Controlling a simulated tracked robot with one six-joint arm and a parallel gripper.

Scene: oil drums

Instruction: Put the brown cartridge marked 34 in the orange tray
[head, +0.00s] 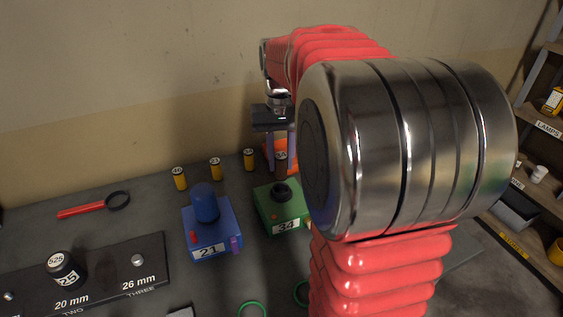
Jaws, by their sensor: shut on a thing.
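My gripper (274,150) is at the back of the bench, pointing down, shut on a small brown cartridge (281,163). The cartridge is upright, low between the fingers; its marking is too small to read. The orange tray (267,150) shows as small patches behind and beside the fingers, mostly hidden by my gripper and arm. I cannot tell whether the cartridge is over the tray or in front of it, or whether it touches anything. A green box marked 34 (270,213) stands in front of the gripper.
Several yellow cartridges (215,169) stand in a row left of my gripper. A blue box marked 21 (206,236) is nearer. A magnifier (94,205) and a dark gauge plate (110,268) lie left. Shelves (530,170) stand right. My arm blocks the bench's right side.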

